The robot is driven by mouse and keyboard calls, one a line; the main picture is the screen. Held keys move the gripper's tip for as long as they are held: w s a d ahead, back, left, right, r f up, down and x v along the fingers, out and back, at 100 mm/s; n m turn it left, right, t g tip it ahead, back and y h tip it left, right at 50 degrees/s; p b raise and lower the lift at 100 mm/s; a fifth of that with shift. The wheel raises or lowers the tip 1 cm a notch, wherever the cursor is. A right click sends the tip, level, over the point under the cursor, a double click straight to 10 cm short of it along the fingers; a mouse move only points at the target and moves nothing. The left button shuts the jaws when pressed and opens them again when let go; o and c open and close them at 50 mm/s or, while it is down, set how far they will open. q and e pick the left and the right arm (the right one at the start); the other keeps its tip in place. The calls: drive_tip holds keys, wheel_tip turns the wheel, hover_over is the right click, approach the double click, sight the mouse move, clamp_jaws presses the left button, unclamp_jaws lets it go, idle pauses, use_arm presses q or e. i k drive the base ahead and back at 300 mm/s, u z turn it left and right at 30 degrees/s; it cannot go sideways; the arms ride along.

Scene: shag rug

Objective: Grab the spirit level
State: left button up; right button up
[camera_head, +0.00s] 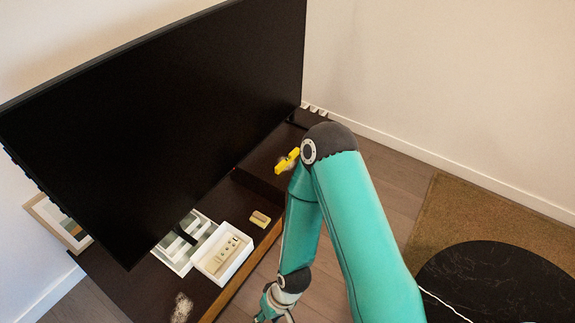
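A small bright yellow object (287,160), which looks like the spirit level, lies on the dark TV cabinet near its far end. It is partly hidden behind my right arm's elbow, so its full length is not clear. My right arm comes in from the lower right and bends down in front of the cabinet. Its gripper (272,308) is low at the bottom edge, beside the cabinet front, well away from the yellow object. The fingers are partly cut off by the frame. My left gripper is not in view.
A large black TV (160,120) stands along the dark cabinet (110,285). On the cabinet are a white tray (243,258) holding a beige item, a small yellowish block (260,219) and a pale fluffy clump (182,307). A black round table (490,285) stands right.

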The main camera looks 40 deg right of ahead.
sight(287, 161)
drive_tip(key=k, duration=1.05)
drive_tip(key=z, duration=0.9)
drive_tip(key=i, duration=1.25)
drive_tip(key=z, duration=0.3)
drive_tip(key=i, duration=1.15)
drive_tip(key=u, duration=0.75)
